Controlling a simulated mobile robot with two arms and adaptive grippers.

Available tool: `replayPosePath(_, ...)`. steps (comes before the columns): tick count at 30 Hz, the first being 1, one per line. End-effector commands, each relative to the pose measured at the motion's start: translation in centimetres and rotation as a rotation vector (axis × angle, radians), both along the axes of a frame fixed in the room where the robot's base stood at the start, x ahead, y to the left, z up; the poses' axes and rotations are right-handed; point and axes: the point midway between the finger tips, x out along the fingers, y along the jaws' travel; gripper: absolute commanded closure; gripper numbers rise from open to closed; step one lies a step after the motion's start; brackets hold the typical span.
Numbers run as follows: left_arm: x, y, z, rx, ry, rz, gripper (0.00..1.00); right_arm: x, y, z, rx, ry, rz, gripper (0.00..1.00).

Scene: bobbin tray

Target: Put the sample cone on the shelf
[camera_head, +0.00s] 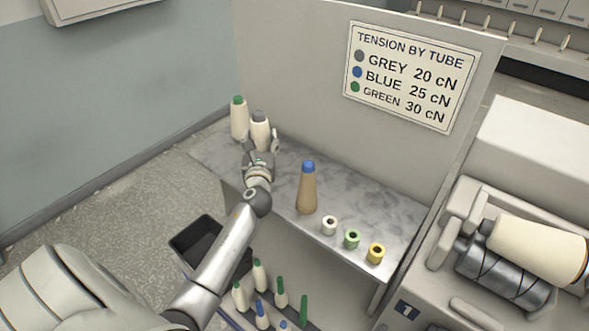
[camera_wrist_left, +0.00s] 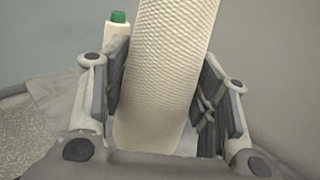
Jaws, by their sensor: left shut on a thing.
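My left gripper (camera_head: 259,146) is shut on a cream cone with a grey tip (camera_head: 259,128) at the far left end of the marble-topped shelf (camera_head: 375,198). In the left wrist view the cone's woven cream side (camera_wrist_left: 165,75) stands between both finger pads of my left gripper (camera_wrist_left: 165,95). I cannot tell whether its base touches the shelf. A cream cone with a green tip (camera_head: 239,118) stands close to its left; it also shows in the wrist view (camera_wrist_left: 116,32). A tan cone with a blue tip (camera_head: 307,190) stands upright mid-shelf. My right gripper is out of view.
Small white (camera_head: 329,225), green (camera_head: 351,239) and yellow (camera_head: 376,253) spools line the shelf's front right. A tension sign (camera_head: 411,77) hangs on the panel behind. Below are a black bin (camera_head: 190,240) and several cones. A winding machine (camera_head: 530,160) stands at right.

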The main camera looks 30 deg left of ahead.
Motion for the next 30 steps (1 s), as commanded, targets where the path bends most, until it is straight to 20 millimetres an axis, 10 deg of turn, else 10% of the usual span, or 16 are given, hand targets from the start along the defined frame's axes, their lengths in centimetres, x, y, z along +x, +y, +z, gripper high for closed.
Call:
replayPosePath(7,1.2,3.0,-0.1,0.001,0.0,0.066,0.71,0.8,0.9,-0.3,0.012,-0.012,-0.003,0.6)
replayPosePath(30,1.2,3.0,-9.3,0.004,-0.002,0.065,0.71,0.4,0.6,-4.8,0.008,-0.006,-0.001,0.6)
